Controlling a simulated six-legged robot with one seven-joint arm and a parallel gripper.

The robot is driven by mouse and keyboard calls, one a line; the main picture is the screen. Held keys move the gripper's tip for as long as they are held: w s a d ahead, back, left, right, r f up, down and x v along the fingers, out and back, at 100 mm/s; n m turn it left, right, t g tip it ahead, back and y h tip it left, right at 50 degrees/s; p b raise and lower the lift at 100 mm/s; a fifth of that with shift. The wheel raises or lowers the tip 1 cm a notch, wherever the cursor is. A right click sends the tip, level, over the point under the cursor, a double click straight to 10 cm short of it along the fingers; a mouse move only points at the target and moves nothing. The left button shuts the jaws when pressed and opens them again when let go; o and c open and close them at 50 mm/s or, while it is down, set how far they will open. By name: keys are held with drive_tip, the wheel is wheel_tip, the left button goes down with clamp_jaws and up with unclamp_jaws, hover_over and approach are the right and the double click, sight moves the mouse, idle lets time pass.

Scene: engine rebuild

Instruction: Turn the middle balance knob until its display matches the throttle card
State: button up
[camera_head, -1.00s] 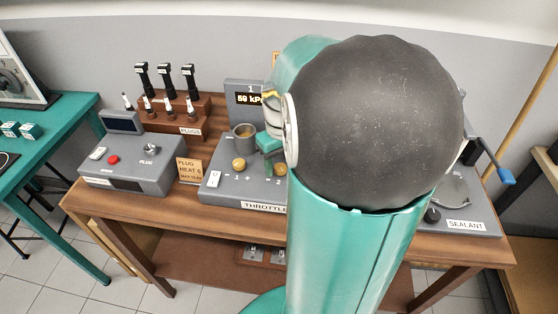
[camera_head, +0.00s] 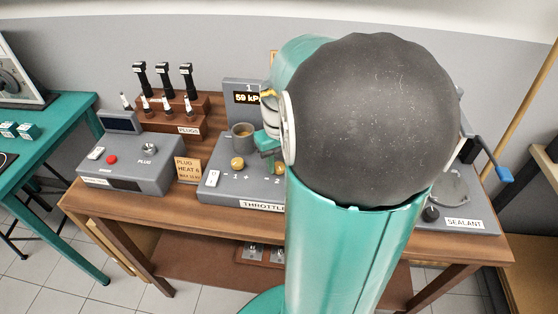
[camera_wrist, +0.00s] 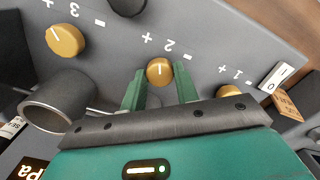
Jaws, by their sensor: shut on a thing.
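The middle balance knob (camera_wrist: 160,72), marked 2, is a round golden knob with a white pointer line on the grey throttle panel (camera_wrist: 215,50). In the wrist view my gripper (camera_wrist: 160,84) has its green fingers on either side of this knob and is shut on it. In the head view my gripper and arm hide most of the middle knob and the display above it. Display 1 (camera_head: 246,98) reads about 59 kPa. I cannot make out the throttle card; an orange edge shows behind my arm.
Knob 1 (camera_head: 238,163) and knob 3 (camera_wrist: 66,40) flank the middle knob. A grey cylinder (camera_head: 242,137) stands close by on the panel. A plug tester (camera_head: 130,165) and plug rack (camera_head: 172,112) stand left. The sealant station (camera_head: 452,203) is at right.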

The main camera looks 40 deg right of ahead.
drive_tip(key=shift+m, duration=2.2)
drive_tip(key=o, duration=1)
drive_tip(key=shift+c, duration=0.2)
wheel_tip(320, 180, up, 14)
